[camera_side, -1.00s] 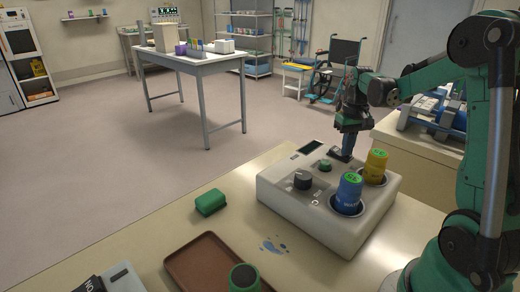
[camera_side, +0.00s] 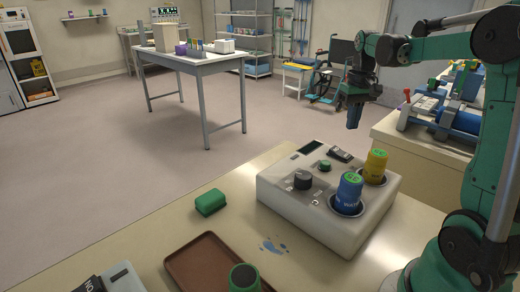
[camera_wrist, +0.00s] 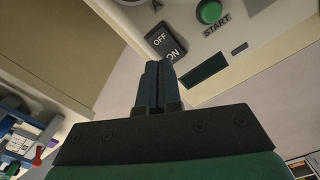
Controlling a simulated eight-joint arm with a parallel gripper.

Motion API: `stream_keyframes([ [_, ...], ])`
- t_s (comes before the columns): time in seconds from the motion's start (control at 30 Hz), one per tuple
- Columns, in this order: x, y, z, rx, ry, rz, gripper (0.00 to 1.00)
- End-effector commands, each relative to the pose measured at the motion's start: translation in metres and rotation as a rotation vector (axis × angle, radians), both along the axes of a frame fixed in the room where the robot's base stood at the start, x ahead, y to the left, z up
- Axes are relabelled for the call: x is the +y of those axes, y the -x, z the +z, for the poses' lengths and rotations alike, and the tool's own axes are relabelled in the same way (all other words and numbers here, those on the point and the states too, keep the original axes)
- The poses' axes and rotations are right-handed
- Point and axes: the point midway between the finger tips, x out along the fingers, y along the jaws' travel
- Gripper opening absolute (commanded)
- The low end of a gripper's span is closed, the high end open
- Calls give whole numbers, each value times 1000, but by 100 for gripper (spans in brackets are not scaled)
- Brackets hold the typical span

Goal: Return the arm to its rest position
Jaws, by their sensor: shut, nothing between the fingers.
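My gripper (camera_side: 353,117) is shut and empty, raised in the air above the back edge of the grey machine (camera_side: 301,217) in the side view. In the wrist view its closed fingers (camera_wrist: 157,84) point toward the machine's panel. The black rocker switch (camera_wrist: 167,44), marked OFF and ON, and the green START button (camera_wrist: 209,11) show there. In the side view the switch (camera_side: 340,154) is clear of the gripper. A blue cup (camera_side: 349,192) and a yellow cup (camera_side: 375,166) stand in the machine's two round wells.
A green block (camera_side: 210,202), a brown tray (camera_side: 207,264), a green-topped container (camera_side: 244,278) and a small blue spill (camera_side: 273,246) are on the worktop. A side cabinet with blue equipment (camera_side: 462,120) stands at right. The air around the gripper looks free.

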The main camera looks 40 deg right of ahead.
Motion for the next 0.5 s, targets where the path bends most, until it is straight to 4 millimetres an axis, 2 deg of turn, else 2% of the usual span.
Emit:
stream_keyframes([
  [0.23,0,0,0,0,0,0,0],
  [0.33,7,-2,2,-10,8,14,0],
  [0.43,29,-7,5,-50,38,60,0],
  [0.5,54,-11,8,-102,70,115,0],
])
